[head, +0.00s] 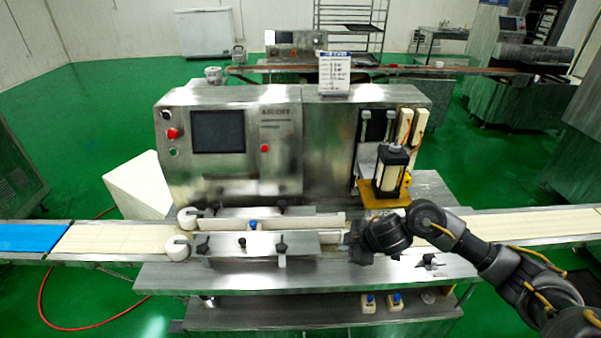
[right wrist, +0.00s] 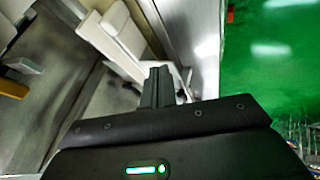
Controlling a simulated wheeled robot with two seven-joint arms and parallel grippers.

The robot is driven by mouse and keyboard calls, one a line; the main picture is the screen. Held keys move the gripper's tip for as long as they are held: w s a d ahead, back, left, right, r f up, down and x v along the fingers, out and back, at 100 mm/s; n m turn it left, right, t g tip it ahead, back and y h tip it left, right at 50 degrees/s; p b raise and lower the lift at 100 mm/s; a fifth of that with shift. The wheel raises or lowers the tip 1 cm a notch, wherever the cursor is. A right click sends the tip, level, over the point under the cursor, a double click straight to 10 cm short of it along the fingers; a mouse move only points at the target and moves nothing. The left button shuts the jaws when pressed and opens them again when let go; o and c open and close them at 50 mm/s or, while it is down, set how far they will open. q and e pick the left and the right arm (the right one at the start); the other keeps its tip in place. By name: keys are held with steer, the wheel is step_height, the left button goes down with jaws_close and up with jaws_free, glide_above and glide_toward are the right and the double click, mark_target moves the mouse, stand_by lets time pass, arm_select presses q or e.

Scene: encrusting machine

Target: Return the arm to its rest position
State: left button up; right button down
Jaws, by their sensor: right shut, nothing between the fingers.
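My right arm comes in from the right in the head view. Its gripper (head: 360,243) is over the machine's front, just right of the two metal guide bars above the conveyor. In the right wrist view the two dark fingers (right wrist: 158,86) are together, with nothing between them. I cannot tell whether the gripper touches the guide bars. My left arm and gripper are not in view. The encrusting machine (head: 281,140) is a steel box with a dark screen (head: 217,131) and a red button (head: 172,133).
A conveyor belt (head: 100,238) runs across the front, with a blue part (head: 22,238) at the left. A steel shelf (head: 300,312) lies below it. A black-framed unit on a yellow base (head: 380,197) stands close behind the gripper. The green floor (head: 75,160) is open at the left.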

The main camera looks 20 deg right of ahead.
steer(key=s+a+f+m+t, duration=0.2)
steer(key=s+a+f+m, duration=0.1)
steer(key=s+a, duration=0.5)
steer(key=s+d+f+m+g+h, duration=0.1)
steer(key=s+d+m+g, duration=0.15)
steer(key=s, duration=0.55)
steer(key=s+d+f+m+g+h, duration=0.1)
steer(key=s+m, duration=0.3)
steer(key=s, duration=0.3)
steer(key=s+d+f+m+g+h, duration=0.1)
steer(key=s+d+m+g, duration=0.15)
steer(key=s, duration=0.55)
steer(key=s+f+b+x, duration=0.1)
steer(key=s+x, duration=0.2)
steer(key=x, duration=1)
steer(key=s+f+b+x, duration=0.1)
steer(key=s+x, duration=0.2)
steer(key=x, duration=0.9)
arm_select(q)
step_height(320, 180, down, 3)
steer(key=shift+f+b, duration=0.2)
steer(key=shift+b, duration=0.45)
arm_select(e)
steer(key=s+d+f+g, duration=0.1)
steer(key=s+d+f, duration=0.1)
steer(key=s+f, duration=1.5)
step_height(320, 180, down, 2)
steer(key=shift+d+f+g, duration=0.1)
steer(key=shift+d+g, duration=0.25)
steer(key=shift+g, duration=0.05)
